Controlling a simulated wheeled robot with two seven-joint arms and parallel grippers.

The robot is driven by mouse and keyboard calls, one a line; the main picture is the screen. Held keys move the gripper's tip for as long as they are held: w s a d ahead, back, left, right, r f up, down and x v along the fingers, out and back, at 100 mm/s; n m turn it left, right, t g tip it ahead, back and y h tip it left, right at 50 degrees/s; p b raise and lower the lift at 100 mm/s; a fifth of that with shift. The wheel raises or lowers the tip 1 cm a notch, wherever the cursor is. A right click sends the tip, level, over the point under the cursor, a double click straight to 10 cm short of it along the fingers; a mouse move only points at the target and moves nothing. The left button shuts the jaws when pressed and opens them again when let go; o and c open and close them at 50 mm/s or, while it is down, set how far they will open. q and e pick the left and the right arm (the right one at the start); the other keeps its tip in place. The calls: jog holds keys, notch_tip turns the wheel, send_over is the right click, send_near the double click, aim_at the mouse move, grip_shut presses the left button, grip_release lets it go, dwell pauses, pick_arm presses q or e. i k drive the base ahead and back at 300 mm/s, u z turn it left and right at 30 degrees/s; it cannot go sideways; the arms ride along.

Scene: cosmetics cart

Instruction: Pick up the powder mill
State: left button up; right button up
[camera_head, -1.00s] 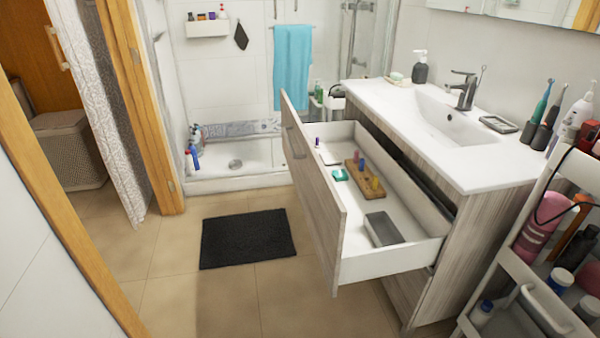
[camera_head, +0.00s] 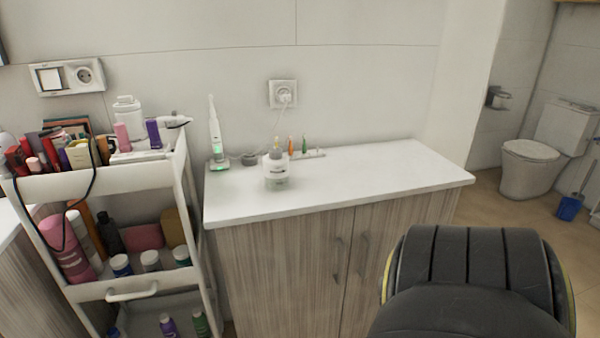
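I cannot tell for certain which item is the powder mill. The cosmetics cart (camera_head: 112,291) stands at the left, its top shelf crowded with small items. On that shelf are a white lidded container (camera_head: 130,122), a pink cylinder (camera_head: 122,137) and a purple item (camera_head: 154,133).
An electric toothbrush (camera_head: 216,139) stands on the counter near the cart. Several small coloured brushes (camera_head: 304,147) stand behind the jar. The counter's right part is clear. Wooden cabinet doors (camera_head: 295,266) are below. A toilet (camera_head: 545,150) is far right.

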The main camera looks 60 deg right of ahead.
aim_at(276, 171)
jog(key=z, duration=1.85)
